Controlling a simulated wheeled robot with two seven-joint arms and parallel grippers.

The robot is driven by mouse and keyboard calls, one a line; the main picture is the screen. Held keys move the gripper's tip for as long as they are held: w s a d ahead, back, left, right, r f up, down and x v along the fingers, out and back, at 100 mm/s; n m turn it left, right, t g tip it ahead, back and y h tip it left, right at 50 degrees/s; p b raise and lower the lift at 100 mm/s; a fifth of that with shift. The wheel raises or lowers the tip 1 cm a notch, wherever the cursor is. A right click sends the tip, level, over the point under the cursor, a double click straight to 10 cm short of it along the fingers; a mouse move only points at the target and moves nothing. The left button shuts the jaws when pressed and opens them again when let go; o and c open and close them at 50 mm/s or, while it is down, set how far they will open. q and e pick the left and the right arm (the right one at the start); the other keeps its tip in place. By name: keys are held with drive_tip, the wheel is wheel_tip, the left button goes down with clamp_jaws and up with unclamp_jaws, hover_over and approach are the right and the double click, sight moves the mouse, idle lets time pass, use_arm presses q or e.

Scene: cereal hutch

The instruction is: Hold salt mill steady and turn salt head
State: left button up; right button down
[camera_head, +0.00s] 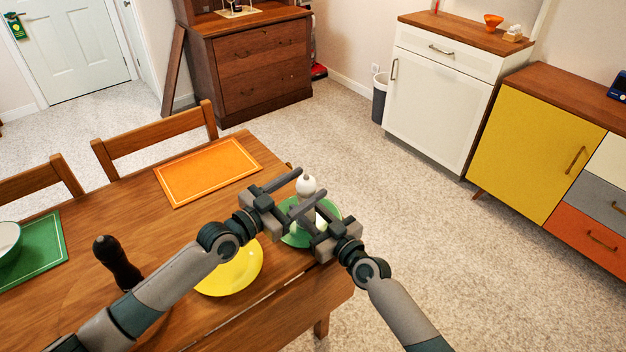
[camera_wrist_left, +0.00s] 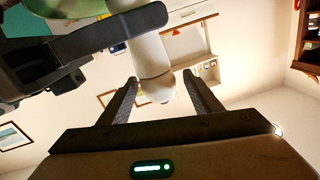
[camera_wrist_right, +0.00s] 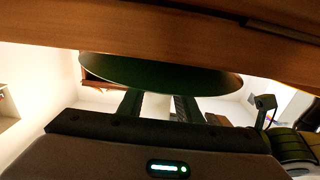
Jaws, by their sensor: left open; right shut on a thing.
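The salt mill (camera_head: 307,185) is white with a rounded head and appears upright above the green plate (camera_head: 331,209). Whether its base touches the plate is hidden. My right gripper (camera_head: 305,210) is shut on the mill's body, below the head. My left gripper (camera_head: 311,182) is open at head height, its fingers on either side of the mill's head. In the left wrist view, the head (camera_wrist_left: 153,86) hangs into the gap between the open fingers (camera_wrist_left: 162,90), with space visible on both sides.
A dark mill (camera_head: 119,264) stands on the wooden table (camera_head: 75,293) at left, behind my left arm. A yellow plate (camera_head: 240,272), an orange placemat (camera_head: 207,171) and a green placemat (camera_head: 45,262) with a bowl (camera_head: 8,243) lie there too. Chairs (camera_head: 155,140) line the far side.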

sight(312, 177)
use_arm(q)
drive_tip(key=v, duration=0.7)
drive_tip(key=shift+s+a, duration=0.2)
drive_tip(key=shift+s, duration=0.05)
drive_tip(key=shift+s+d, duration=0.25)
drive_tip(key=shift+d, duration=0.2)
drive_tip(key=shift+s+d+f+n+t+y, duration=0.1)
drive_tip(key=shift+s+d+n+t+y, duration=0.2)
drive_tip(key=shift+n+t+y, duration=0.6)
drive_tip(key=shift+s+d+f+n+t+y, duration=0.15)
drive_tip(key=shift+d+n+t+y, duration=0.4)
drive_tip(key=shift+y, duration=0.7)
drive_tip(key=shift+s+d+r+n+t+y, duration=0.1)
drive_tip(key=shift+s+d+n+t+y, duration=0.15)
drive_tip(key=shift+n+t+y, duration=0.7)
drive_tip(key=shift+w+d, duration=0.1)
drive_tip(key=x, duration=1.1)
drive_tip(key=shift+w+d+f, duration=0.1)
drive_tip(key=shift+w+f, duration=0.1)
drive_tip(key=shift+w, duration=0.15)
